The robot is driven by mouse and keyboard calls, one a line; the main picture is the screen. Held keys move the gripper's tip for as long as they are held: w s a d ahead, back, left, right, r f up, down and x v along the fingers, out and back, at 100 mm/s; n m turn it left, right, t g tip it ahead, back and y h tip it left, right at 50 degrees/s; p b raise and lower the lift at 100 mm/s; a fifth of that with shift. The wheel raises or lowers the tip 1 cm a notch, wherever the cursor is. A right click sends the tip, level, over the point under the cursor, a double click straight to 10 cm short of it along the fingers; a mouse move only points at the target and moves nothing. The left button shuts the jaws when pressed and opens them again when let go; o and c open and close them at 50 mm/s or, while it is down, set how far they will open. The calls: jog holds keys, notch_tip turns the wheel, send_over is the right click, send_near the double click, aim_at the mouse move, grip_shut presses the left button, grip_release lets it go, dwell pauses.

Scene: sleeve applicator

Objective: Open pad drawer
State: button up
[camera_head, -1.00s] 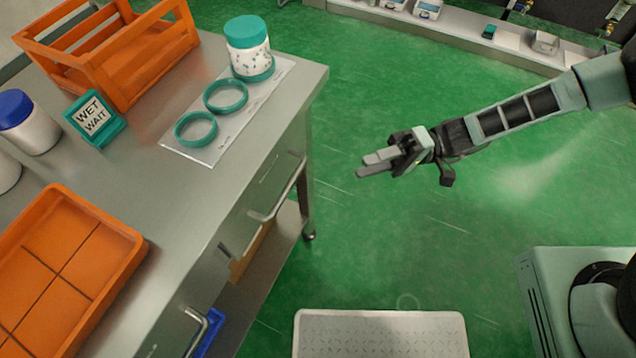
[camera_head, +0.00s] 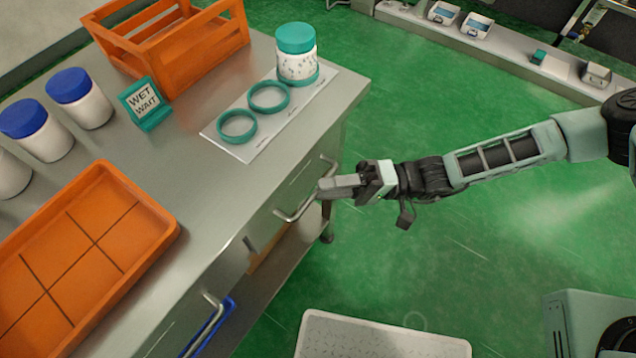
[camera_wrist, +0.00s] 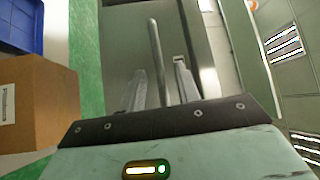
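The metal bench has two drawers in its front, both looking shut. The far drawer (camera_head: 290,187) has a bar handle (camera_head: 291,214), which also shows in the wrist view (camera_wrist: 156,55). The near drawer's bar handle (camera_head: 207,327) is lower in the head view. The drawer labels are too small to read. My gripper (camera_head: 322,187) is at the far drawer's handle, its fingers pointing at the drawer front. In the wrist view my gripper (camera_wrist: 160,85) is open, with the bar lined up between the two fingers. I cannot tell whether they touch it.
On the bench top are a teal-lidded jar (camera_head: 297,60) and teal rings on a white sheet (camera_head: 262,138), a WET WAIT sign (camera_head: 145,104), an orange crate (camera_head: 190,62), an orange tray (camera_head: 165,230) and blue-lidded jars (camera_head: 80,98). A cardboard box (camera_wrist: 38,103) sits below.

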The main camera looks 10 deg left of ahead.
jog(key=shift+x, duration=1.3)
grip_shut()
jog(key=shift+d, duration=0.1)
jog(key=s+d+p, duration=0.1)
jog(key=s+d, duration=0.4)
jog(key=d, duration=0.8)
jog(key=s+d+p, duration=0.2)
jog(key=s+d, duration=0.4)
jog(key=d, duration=0.7)
jog(key=shift+d, duration=0.2)
jog(key=shift+w, duration=0.1)
grip_release()
